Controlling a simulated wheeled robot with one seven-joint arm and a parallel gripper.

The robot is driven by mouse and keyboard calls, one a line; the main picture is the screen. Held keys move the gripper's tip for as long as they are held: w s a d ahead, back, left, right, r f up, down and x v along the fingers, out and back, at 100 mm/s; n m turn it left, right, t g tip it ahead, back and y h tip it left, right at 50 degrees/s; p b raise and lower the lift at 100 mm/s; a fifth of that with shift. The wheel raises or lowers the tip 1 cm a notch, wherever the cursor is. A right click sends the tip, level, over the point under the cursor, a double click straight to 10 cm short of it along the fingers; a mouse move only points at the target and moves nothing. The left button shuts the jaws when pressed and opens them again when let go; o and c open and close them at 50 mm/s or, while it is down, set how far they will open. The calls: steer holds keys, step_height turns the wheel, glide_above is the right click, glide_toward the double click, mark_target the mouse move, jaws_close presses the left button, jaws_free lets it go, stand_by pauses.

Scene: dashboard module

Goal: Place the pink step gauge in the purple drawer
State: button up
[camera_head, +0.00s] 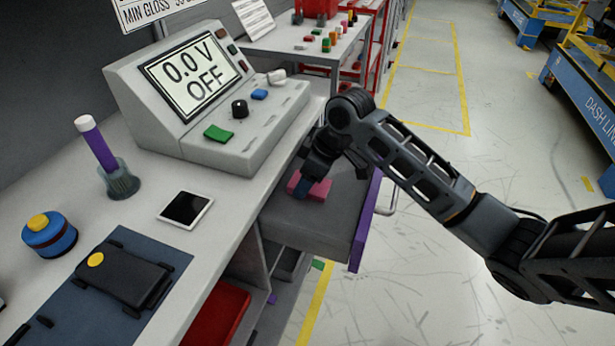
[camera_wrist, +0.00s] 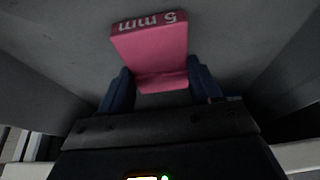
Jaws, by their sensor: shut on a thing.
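The pink step gauge (camera_wrist: 152,48) shows in the wrist view between the two blue fingertips, with "5 mm" on its far end. My gripper (camera_wrist: 160,88) is shut on it, a finger at each side. In the head view the gauge (camera_head: 309,188) is inside the open purple drawer (camera_head: 364,222), partly hidden by my gripper (camera_head: 308,184). The drawer has a purple front, a pale handle and a grey interior, and is pulled out from under the bench. I cannot tell whether the gauge touches the drawer floor.
The grey meter console (camera_head: 215,100) reads "0.0 V OFF" on the bench beside the drawer. A tablet (camera_head: 186,209), a purple-handled tool in a holder (camera_head: 100,150) and a black device (camera_head: 125,272) also lie on the bench. A red bin (camera_head: 217,315) sits below. Floor right of the drawer is clear.

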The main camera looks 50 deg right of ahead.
steer(key=shift+f, duration=0.15)
steer(key=o, duration=1.2)
steer(key=v, duration=1.2)
steer(key=shift+r, duration=0.25)
steer(key=shift+w, duration=0.1)
